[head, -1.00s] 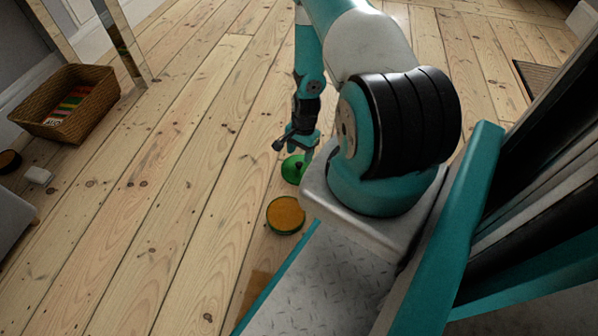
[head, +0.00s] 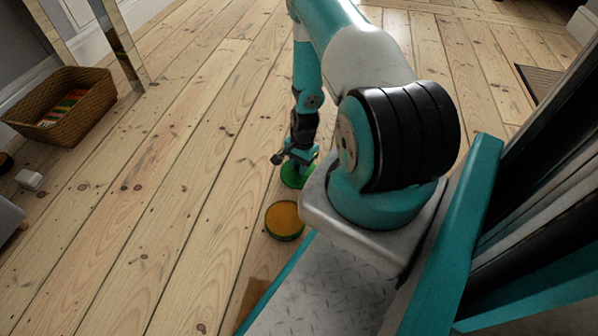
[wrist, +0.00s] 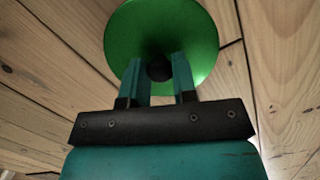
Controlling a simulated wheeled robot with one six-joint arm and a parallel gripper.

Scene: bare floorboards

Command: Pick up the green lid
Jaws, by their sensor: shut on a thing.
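The green lid (wrist: 200,32) is a round disc with a dark knob (wrist: 159,70) at its middle. It fills the top middle of the wrist view. My gripper (wrist: 159,78) is shut on the knob, one teal finger on each side of it. In the head view the lid (head: 292,178) shows partly, under my gripper (head: 299,163), close to the floor. I cannot tell whether the lid touches the floor.
A round tin with an orange-yellow top (head: 284,221) stands on the boards near my base. A wicker basket (head: 88,117) is at the far left, with a small white object (head: 29,180) below it. The boards between are clear.

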